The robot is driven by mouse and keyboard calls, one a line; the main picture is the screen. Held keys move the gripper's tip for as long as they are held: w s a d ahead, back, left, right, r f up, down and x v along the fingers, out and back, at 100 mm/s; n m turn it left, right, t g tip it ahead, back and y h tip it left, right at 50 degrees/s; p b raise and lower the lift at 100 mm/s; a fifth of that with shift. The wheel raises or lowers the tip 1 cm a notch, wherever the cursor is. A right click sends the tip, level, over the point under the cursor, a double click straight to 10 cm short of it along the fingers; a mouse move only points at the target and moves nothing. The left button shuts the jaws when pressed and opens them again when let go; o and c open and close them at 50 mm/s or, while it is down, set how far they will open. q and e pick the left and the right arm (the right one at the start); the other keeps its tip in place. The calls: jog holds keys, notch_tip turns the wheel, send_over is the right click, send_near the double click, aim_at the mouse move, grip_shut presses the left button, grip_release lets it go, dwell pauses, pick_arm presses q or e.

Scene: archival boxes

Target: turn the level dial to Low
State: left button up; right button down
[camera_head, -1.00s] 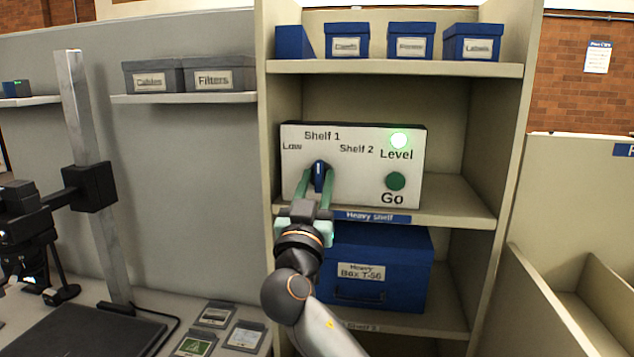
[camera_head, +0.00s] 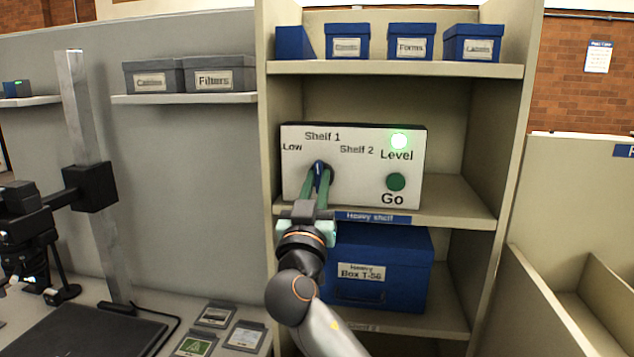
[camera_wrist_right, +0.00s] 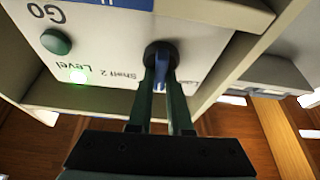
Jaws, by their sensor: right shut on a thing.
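The level dial (camera_head: 319,168) is a blue knob on a dark round base, on the front of a white control panel (camera_head: 357,185). Labels Low, Shelf 1 and Shelf 2 run around it from left to right. The knob is roughly upright, near Shelf 1; its exact pointing is partly hidden by the fingers. My right gripper (camera_head: 317,182) is shut on the knob with its green fingers on either side. The right wrist view shows the blue knob (camera_wrist_right: 160,62) between the fingers. My left gripper is not in view.
A lit green lamp (camera_head: 398,141) sits above Level, and a green Go button (camera_head: 396,181) is at the panel's lower right. A blue heavy box (camera_head: 385,265) stands on the shelf below. A copy stand (camera_head: 88,180) is at left. Shelf walls flank the panel.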

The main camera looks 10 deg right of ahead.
jog(key=n+y+p, duration=0.1)
jog(key=n, duration=0.2)
jog(key=shift+r, duration=0.15)
jog(key=shift+n+y+p, duration=0.55)
jog(key=shift+n+y, duration=0.05)
jog(key=shift+n, duration=0.1)
jog(key=n+y+p, duration=0.1)
jog(key=n+p, duration=0.2)
jog(key=n+y+p, duration=0.2)
jog(key=n+p, duration=0.1)
jog(key=shift+r+n, duration=0.15)
jog(key=shift+n, duration=0.15)
jog(key=shift+n+p, duration=0.3)
jog(key=shift+p, duration=0.25)
jog(key=shift+n+y+p, duration=0.5)
jog(key=shift+n+p, duration=0.1)
jog(key=shift+p, duration=0.1)
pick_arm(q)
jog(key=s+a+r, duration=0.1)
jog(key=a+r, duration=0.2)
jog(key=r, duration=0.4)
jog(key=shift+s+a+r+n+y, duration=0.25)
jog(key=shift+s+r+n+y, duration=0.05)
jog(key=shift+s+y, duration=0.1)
pick_arm(e)
jog(key=shift+f, duration=0.25)
